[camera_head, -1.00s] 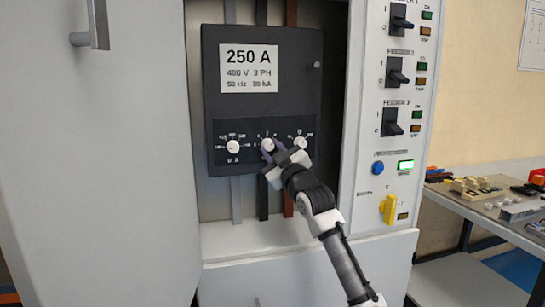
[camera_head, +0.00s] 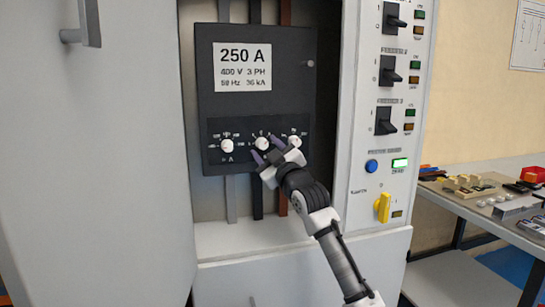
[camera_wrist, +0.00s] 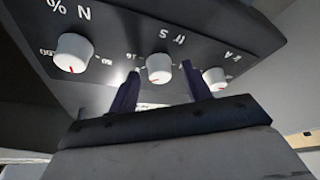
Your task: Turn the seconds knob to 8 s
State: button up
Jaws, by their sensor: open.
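The seconds knob is the white middle knob (camera_head: 263,143) on the dark breaker panel, between two similar knobs. My gripper (camera_head: 268,150) is open just below and in front of the middle knob. In the wrist view its two dark fingertips (camera_wrist: 158,84) stand on either side of this knob, with gaps visible. I cannot read which number the red mark points to.
Another knob (camera_head: 227,146) sits left of the middle one and a third (camera_head: 295,141) close to its right. An open grey door (camera_head: 95,170) stands at left. A switch column (camera_head: 385,150) and a cluttered bench (camera_head: 475,205) are at right.

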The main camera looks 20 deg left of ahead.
jog(key=b+v, duration=0.2)
jog(key=v, duration=1.1)
jog(key=shift+s+d, duration=0.25)
jog(key=shift+s, duration=0.05)
jog(key=shift+f, duration=0.1)
